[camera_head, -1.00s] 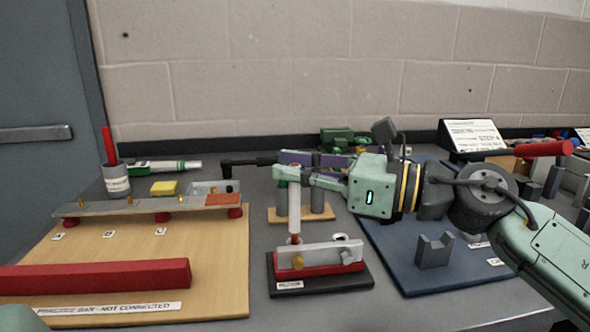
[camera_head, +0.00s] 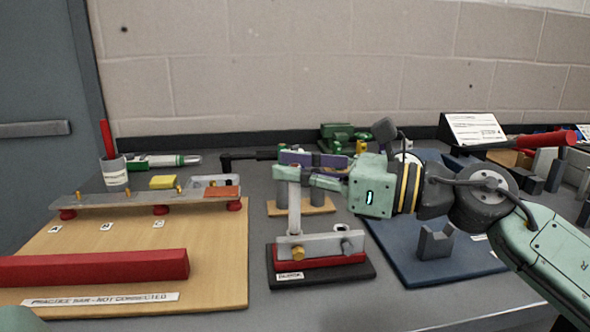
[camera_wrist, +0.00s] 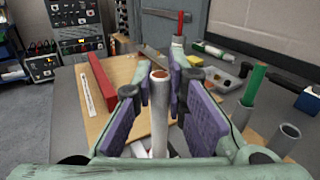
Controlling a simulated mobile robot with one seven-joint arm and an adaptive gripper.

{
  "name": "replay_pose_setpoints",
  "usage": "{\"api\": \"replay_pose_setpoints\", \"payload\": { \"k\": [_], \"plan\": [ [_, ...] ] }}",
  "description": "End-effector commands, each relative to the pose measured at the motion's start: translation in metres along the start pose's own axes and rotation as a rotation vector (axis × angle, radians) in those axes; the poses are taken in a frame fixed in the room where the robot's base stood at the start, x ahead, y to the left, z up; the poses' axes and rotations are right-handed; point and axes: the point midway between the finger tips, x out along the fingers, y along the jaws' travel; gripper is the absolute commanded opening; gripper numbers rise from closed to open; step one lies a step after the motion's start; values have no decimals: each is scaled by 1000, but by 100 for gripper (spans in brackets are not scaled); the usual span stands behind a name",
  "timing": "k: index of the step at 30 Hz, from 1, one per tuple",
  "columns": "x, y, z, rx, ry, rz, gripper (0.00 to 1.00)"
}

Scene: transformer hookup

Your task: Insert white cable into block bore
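The white cable (camera_head: 294,208) stands upright in the head view. Its lower end meets the top of the grey block (camera_head: 322,246), near the block's left part. The copper tip below is hidden, so I cannot tell how deep it sits in a bore.
The block sits on a red layer over a black base (camera_head: 322,277). A wooden board with a red bar (camera_head: 95,266) and a raised metal strip lies left. A blue board with a grey forked holder (camera_head: 434,243) lies right. A wooden stand (camera_head: 325,208) is behind.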

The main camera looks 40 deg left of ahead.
Motion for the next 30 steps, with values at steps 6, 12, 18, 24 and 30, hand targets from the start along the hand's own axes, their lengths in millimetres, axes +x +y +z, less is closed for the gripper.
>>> {"api": "replay_pose_setpoints", "payload": {
  "k": [6,12,18,24,30],
  "plan": [
    [0,0,0,0,0,0,27],
    [0,0,0,0,0,0,36],
    [0,0,0,0,0,0,36],
    [0,0,8,0,0,0,36],
    [0,0,25,-1,0,1,36]
  ]
}}
